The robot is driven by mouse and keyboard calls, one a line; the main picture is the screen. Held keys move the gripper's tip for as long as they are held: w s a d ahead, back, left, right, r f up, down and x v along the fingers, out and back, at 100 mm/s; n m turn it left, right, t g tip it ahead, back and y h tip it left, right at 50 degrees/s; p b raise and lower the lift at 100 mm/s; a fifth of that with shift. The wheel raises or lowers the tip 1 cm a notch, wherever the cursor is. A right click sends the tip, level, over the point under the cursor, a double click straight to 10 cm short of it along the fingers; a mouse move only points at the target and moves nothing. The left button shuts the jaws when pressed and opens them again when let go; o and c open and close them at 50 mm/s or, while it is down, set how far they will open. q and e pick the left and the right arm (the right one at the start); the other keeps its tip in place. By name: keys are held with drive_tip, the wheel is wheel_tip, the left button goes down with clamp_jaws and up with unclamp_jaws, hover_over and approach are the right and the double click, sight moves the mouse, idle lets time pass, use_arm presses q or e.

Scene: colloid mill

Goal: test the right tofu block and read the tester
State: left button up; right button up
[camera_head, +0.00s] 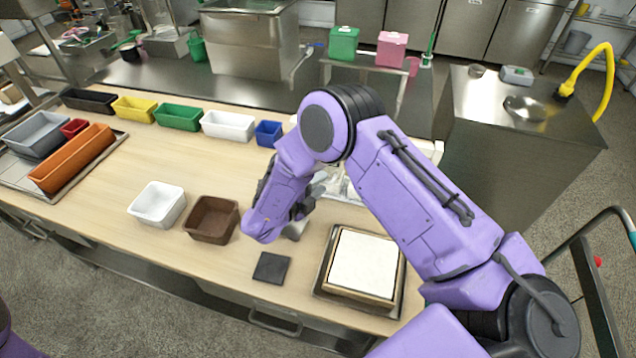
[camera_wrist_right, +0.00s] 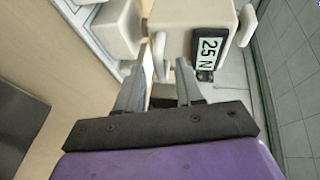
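My right gripper (camera_wrist_right: 158,75) has its fingers on either side of a pale tester (camera_wrist_right: 190,22), whose display (camera_wrist_right: 208,50) reads 25 N in the right wrist view. In the head view my right arm reaches over the table and its wrist hangs down, with a small pale grey piece (camera_head: 296,229) showing below it. The fingertips are mostly hidden there. I cannot make out what the tester's tip touches. A flat white slab (camera_head: 364,264) lies in a wooden frame on a dark tray, to the right of the wrist. I cannot identify the right tofu block for certain. My left gripper is out of view.
A small black mat (camera_head: 271,267) lies near the table's front edge. A white bin (camera_head: 158,204) and a brown bin (camera_head: 212,219) stand left of the wrist. Several coloured bins line the back. My arm hides pale items behind it. The table's left middle is clear.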

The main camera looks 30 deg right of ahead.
drive_tip(key=shift+c, duration=0.3)
clamp_jaws()
idle(1.1)
